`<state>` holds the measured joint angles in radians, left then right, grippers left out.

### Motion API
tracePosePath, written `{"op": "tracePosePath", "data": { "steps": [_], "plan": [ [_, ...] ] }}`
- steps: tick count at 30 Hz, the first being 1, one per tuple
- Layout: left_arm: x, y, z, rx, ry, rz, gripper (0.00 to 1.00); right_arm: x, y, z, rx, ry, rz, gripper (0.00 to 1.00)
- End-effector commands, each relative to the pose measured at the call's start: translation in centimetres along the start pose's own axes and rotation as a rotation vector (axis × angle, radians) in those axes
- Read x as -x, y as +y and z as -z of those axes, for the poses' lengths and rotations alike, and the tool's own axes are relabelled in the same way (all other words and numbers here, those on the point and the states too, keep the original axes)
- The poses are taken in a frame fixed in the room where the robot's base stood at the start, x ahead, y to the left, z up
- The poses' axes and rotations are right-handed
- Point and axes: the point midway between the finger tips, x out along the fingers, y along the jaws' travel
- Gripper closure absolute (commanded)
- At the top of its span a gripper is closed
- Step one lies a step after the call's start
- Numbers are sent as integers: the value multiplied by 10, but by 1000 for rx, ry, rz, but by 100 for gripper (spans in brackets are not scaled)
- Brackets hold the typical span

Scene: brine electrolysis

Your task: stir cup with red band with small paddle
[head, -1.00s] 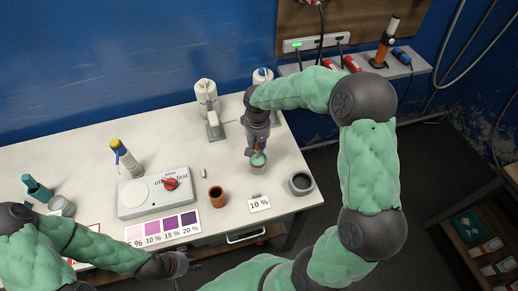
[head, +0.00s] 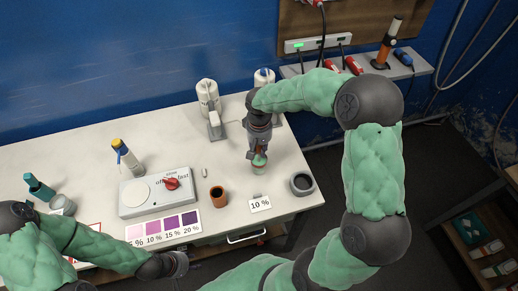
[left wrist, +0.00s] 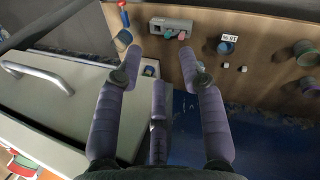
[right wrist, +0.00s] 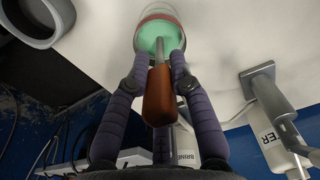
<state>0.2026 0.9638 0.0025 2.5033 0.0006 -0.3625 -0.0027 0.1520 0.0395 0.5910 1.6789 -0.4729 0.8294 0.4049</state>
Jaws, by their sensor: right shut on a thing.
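The cup with the red band (right wrist: 157,18) holds pale green liquid and stands on the white table; it also shows in the head view (head: 259,170), partly under my right gripper. My right gripper (right wrist: 158,62) is shut on the brown handle of the small paddle (right wrist: 159,95). The paddle's grey shaft reaches down into the green liquid; its lower end is hidden. In the head view my right gripper (head: 258,153) is directly above the cup. My left gripper (left wrist: 163,60) is open and empty, near the table's front edge at the lower left of the head view (head: 184,263).
A dark grey ring-shaped pot (head: 302,183) stands right of the cup, and a 10 % card (head: 260,204) lies in front. A brown cup (head: 217,195), a stirrer plate with a red knob (head: 157,192) and a purple colour chart (head: 163,227) are left. White bottles (head: 208,96) stand behind.

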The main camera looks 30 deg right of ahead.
Motion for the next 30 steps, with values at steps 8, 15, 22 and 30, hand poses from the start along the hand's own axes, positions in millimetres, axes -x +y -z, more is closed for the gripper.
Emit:
{"op": "tracePosePath", "data": {
  "steps": [8,15,22,30],
  "plan": [
    [16,6,0,0,0,0,60,23,0,1,0,2,1,100],
    [28,10,-1,0,0,0,60,42,0,1,0,2,0,100],
    [39,14,-1,0,0,0,60,59,0,1,0,2,1,100],
    [53,19,-2,0,0,0,60,80,0,1,0,2,0,100]
  ]
}}
